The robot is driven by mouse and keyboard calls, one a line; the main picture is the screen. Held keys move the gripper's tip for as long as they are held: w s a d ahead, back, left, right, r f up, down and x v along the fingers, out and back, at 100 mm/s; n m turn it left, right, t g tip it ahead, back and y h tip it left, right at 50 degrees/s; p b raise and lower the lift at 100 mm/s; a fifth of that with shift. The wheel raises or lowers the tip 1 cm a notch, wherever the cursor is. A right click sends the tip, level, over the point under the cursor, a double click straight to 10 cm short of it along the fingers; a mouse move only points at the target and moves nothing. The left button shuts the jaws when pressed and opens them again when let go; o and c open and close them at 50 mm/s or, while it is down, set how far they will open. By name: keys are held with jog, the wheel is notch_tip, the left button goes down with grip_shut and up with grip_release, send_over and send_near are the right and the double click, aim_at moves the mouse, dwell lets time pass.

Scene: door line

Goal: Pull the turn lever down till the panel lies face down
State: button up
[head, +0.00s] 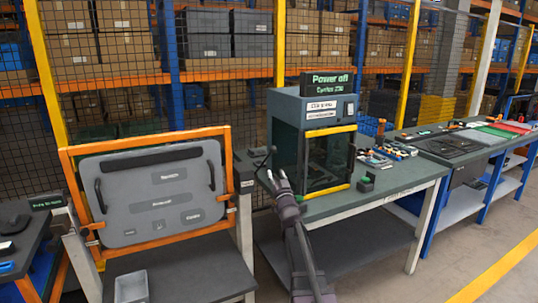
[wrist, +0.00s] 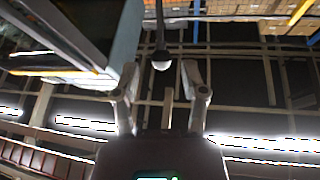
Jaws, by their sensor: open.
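The grey panel (head: 150,190) stands nearly upright, leaning slightly, in an orange frame (head: 146,147) at the left of the head view. It has black handles and several labels. In the wrist view, a dark rod with a pale rounded end (wrist: 161,65), apparently the lever, lies between the fingertips. My gripper (head: 273,178) is just below the lever in the head view. Its fingers (wrist: 162,80) are spread apart, with no clear contact on the rod.
The grey cabinet (head: 284,129) with a yellow-edged window stands on a green workbench (head: 375,187) just right of my gripper. A mesh fence and shelves close off the back. Floor is free at the right.

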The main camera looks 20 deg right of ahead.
aim_at(269, 155)
jog(key=p+x, duration=0.3)
jog(key=x, duration=0.8)
jog(key=shift+p, duration=0.4)
grip_shut()
